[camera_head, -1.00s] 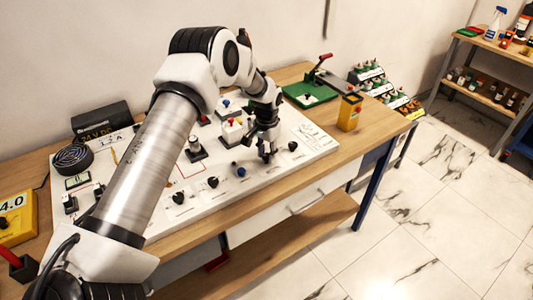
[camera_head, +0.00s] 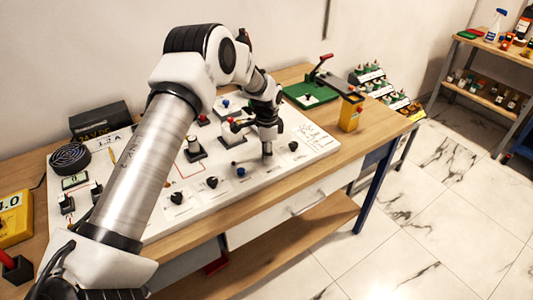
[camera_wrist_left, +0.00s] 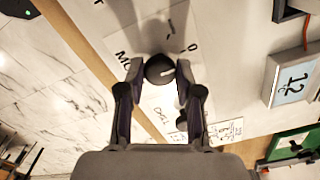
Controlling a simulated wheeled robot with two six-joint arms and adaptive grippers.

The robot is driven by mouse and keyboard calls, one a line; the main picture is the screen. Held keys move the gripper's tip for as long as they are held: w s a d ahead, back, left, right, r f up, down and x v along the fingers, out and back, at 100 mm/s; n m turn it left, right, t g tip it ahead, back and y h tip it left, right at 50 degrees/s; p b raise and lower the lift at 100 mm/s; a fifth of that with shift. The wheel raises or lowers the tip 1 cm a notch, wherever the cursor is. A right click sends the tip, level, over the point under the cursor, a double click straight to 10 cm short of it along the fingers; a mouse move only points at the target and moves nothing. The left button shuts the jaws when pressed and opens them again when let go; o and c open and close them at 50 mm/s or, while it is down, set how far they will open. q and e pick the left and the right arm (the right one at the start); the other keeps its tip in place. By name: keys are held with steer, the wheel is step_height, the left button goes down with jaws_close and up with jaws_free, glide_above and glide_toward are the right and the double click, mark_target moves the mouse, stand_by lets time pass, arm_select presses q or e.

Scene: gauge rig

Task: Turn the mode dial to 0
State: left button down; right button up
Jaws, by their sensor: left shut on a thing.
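The mode dial (camera_wrist_left: 159,70) is a round black knob with a white pointer line, seen in the left wrist view between my fingertips. The line points roughly to the right. A printed "0" (camera_wrist_left: 193,47) stands to its upper right and a partly hidden "MO..." label (camera_wrist_left: 124,58) to its left. My left gripper (camera_wrist_left: 160,76) is shut on the dial, one finger on each side. In the head view my left gripper (camera_head: 267,154) points straight down at the white board, and its fingers hide the dial. My right gripper is in neither view.
A yellow box (camera_head: 350,112) and a green press (camera_head: 310,93) stand to the right. The board's front strip is mostly flat.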

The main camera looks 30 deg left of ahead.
arm_select(q)
steer(key=shift+s+f+m, duration=0.1)
steer(key=shift+f+m, duration=0.05)
steer(key=shift+m, duration=0.15)
steer(key=c, duration=0.8)
jaws_free()
steer(key=shift+d, duration=0.1)
steer(key=shift+o, duration=0.2)
step_height(320, 180, up, 12)
steer(key=shift+w, duration=0.2)
